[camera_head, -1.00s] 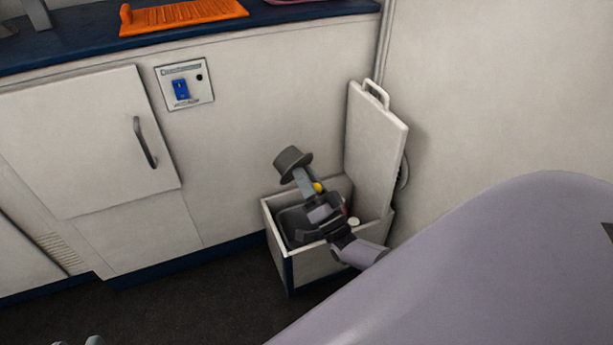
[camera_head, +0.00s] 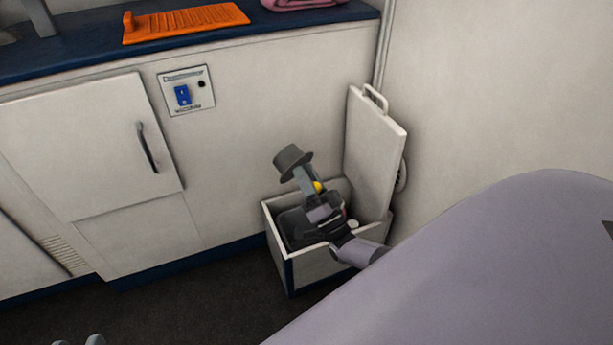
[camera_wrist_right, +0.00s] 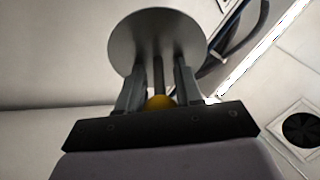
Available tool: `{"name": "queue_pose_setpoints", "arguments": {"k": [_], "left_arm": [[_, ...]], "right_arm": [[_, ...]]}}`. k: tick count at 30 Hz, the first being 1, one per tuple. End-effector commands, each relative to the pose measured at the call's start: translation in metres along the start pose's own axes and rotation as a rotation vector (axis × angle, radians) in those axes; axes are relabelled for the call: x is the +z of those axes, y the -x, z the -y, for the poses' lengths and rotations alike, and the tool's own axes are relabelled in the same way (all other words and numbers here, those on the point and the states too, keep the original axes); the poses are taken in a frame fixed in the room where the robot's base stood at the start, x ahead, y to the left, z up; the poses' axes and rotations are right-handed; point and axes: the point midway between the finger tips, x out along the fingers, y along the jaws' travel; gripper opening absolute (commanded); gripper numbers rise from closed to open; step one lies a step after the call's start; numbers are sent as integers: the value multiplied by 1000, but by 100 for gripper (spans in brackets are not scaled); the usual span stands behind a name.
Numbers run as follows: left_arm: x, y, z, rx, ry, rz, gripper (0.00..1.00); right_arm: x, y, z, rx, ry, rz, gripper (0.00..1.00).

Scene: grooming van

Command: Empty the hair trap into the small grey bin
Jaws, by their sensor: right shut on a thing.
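My right gripper (camera_head: 310,186) is shut on the hair trap (camera_head: 291,161), a dark grey, hat-shaped piece, and holds it above the open white box. The right wrist view shows the trap as a round grey disc (camera_wrist_right: 157,42) with a thin stem between the fingers and a yellow knob (camera_wrist_right: 160,102) at the stem's end. A dark grey container (camera_head: 292,229) sits inside the box, partly hidden by my right arm; I cannot tell for sure that it is the small grey bin. Two grey tips, seemingly my left gripper (camera_head: 80,341), just show at the bottom left edge.
The white box (camera_head: 318,268) stands against the cabinet, its lid (camera_head: 374,152) upright near the right wall. An orange tray (camera_head: 186,22) and a folded pink cloth (camera_head: 300,3) lie on the blue counter. A large lilac surface fills the lower right. Dark floor is clear at left.

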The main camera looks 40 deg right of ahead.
Motion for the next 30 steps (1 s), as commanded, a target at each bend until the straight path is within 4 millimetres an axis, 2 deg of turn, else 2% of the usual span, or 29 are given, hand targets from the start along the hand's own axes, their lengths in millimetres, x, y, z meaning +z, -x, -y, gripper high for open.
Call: {"name": "queue_pose_setpoints", "arguments": {"k": [6, 15, 24, 30], "left_arm": [[18, -4, 0, 1, -1, -1, 36], [-2, 0, 0, 1, -1, -2, 36], [18, -4, 0, 1, -1, -2, 36], [4, -1, 0, 1, -1, -2, 36]], "right_arm": [[13, 11, -10, 0, -1, -2, 0], [-1, -1, 1, 0, 0, -1, 0], [13, 11, -10, -1, 0, -1, 0], [3, 2, -2, -1, -1, -2, 0]]}}
